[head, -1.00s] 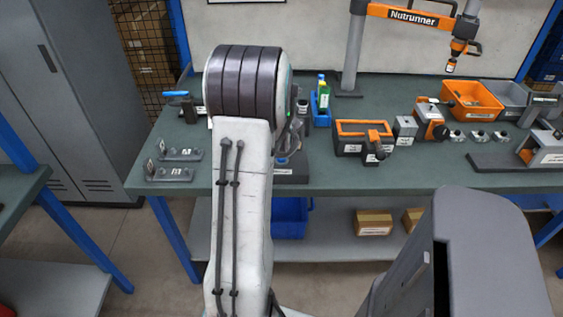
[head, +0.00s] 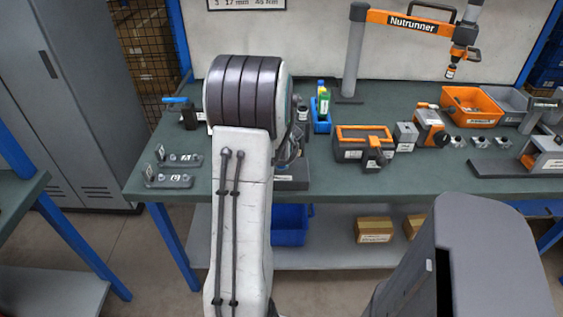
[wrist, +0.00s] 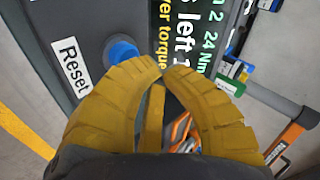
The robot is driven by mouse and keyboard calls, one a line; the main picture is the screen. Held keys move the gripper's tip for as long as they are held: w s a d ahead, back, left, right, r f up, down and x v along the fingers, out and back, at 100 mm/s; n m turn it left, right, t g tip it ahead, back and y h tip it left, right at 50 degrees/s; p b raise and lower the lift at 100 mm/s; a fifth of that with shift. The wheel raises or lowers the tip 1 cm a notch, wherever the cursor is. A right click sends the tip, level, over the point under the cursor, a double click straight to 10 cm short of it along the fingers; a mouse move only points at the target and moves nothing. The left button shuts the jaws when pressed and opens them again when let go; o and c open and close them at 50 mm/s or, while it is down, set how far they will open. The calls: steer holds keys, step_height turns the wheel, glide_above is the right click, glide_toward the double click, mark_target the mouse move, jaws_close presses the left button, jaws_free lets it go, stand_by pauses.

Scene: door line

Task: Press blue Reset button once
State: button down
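The blue Reset button (wrist: 122,52) is a round raised cap on a dark grey panel (wrist: 92,22) in the wrist view. A white label reading "Reset" (wrist: 70,67) is to its left. My gripper (wrist: 161,70) has curved yellow fingers whose tips come together, with nothing seen held between them. The left fingertip is just below and right of the button in the picture; I cannot tell whether they touch. A black display (wrist: 190,35) with white, green and yellow text is right of the button. In the head view, my arm hides the gripper and the button.
The green workbench (head: 330,185) holds an orange-handled tool box (head: 363,147), an orange bin (head: 472,106), a blue holder with bottles (head: 321,112) and small labelled fixtures (head: 172,170) at the left. The Nutrunner arm (head: 408,22) hangs at the back. A grey cabinet (head: 75,110) stands left.

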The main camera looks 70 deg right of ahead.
steer(key=shift+f+b, duration=1)
steer(key=shift+b, duration=0.3)
stand_by(1.5)
steer(key=shift+r, duration=0.15)
stand_by(0.3)
steer(key=shift+r+p, duration=0.55)
steer(key=shift+r, duration=0.3)
steer(key=shift+r+p, duration=1.5)
steer(key=shift+r, duration=1)
